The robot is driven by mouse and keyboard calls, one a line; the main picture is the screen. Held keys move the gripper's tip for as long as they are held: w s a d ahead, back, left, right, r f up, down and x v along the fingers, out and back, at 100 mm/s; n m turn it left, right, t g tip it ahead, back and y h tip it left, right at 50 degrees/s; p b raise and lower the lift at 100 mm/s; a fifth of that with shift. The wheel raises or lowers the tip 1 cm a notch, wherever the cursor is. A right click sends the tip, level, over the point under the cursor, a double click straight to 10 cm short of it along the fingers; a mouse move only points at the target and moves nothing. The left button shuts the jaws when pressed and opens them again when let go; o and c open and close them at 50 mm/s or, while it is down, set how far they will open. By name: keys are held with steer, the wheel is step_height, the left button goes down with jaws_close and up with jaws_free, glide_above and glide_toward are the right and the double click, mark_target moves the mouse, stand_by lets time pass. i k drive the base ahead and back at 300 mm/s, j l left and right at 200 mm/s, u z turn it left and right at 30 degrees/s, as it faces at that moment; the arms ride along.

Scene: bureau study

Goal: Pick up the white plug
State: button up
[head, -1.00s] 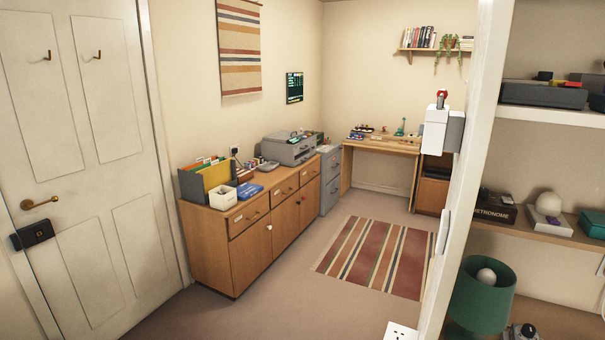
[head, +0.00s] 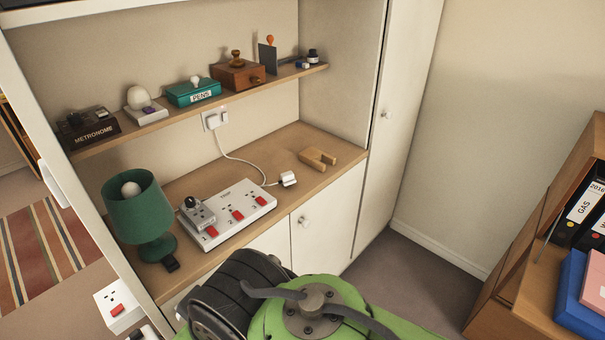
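A white plug (head: 288,179) lies on the wooden counter (head: 330,142), just right of a white multi-socket power board (head: 228,213) with red switches. It appears apart from the board. A white cable runs along the counter near the plug and up to the wall socket (head: 213,120), where another white plug-like piece sits. A black plug (head: 190,203) is on a small grey-white block at the left end of the board. Green and black parts of my own arm show at the bottom; my gripper is not in view.
A green lamp (head: 140,208) stands left of the board, and a wooden U-shaped block (head: 318,158) lies right of the plug. A shelf (head: 170,118) with several items hangs above. A wooden desk with binders (head: 587,210) is at right.

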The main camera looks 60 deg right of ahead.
mark_target(287, 179)
steer(key=z, duration=1.8)
